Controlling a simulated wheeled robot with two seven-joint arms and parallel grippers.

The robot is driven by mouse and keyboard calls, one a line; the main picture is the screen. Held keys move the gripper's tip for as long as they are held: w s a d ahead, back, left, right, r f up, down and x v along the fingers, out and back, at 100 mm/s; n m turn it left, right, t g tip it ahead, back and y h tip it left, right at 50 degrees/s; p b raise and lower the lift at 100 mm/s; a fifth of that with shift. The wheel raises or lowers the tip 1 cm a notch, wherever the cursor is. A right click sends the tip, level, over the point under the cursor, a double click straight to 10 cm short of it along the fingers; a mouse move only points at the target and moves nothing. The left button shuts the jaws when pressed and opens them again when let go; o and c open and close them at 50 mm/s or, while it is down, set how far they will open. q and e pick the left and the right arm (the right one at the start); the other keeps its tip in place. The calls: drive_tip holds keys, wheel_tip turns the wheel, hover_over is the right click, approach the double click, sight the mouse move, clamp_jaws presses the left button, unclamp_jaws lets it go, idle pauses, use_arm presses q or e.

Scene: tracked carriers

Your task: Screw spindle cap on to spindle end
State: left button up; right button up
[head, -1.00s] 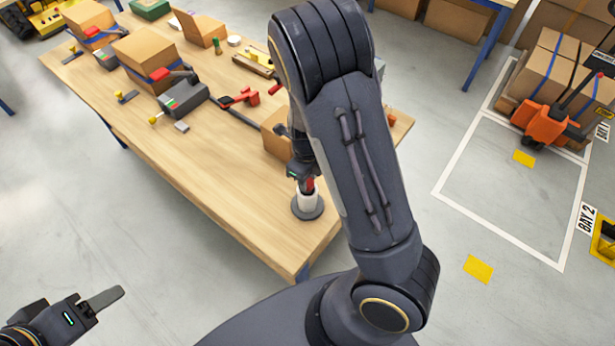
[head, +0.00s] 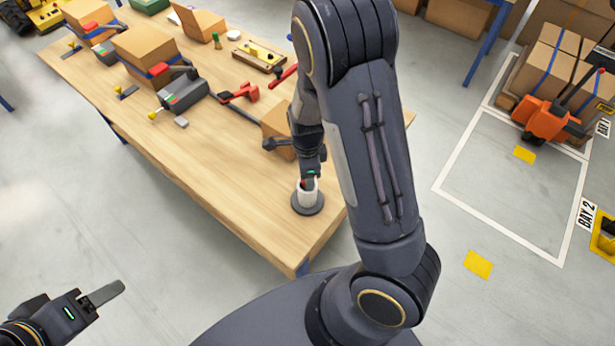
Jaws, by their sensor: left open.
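A white upright spindle (head: 307,196) stands on a dark round base (head: 306,208) near the front corner of the wooden table. My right gripper (head: 310,181) points down directly over the spindle's top. Its fingers are too small and covered to show whether they are shut on the red piece. My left gripper (head: 108,292) is open and empty at the lower left, off the table over the floor.
A cardboard box (head: 277,128) stands close behind my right gripper. Red clamps (head: 240,93), a grey device (head: 183,93), a wooden tray (head: 258,56) and strapped cartons (head: 145,55) occupy the table's far part. The table's near left surface is clear.

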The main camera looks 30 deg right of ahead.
drive_tip(key=n, duration=0.5)
drive_tip(key=shift+f+b, duration=0.1)
drive_tip(key=shift+b, duration=0.2)
drive_tip(key=n+b, duration=0.1)
drive_tip(key=n, duration=0.5)
drive_tip(key=n+b, duration=0.1)
drive_tip(key=n, duration=0.3)
drive_tip(key=shift+n, duration=0.4)
drive_tip(key=n, duration=0.3)
drive_tip(key=shift+n+b, duration=0.3)
drive_tip(key=shift+b, duration=0.05)
drive_tip(key=shift+n, duration=0.7)
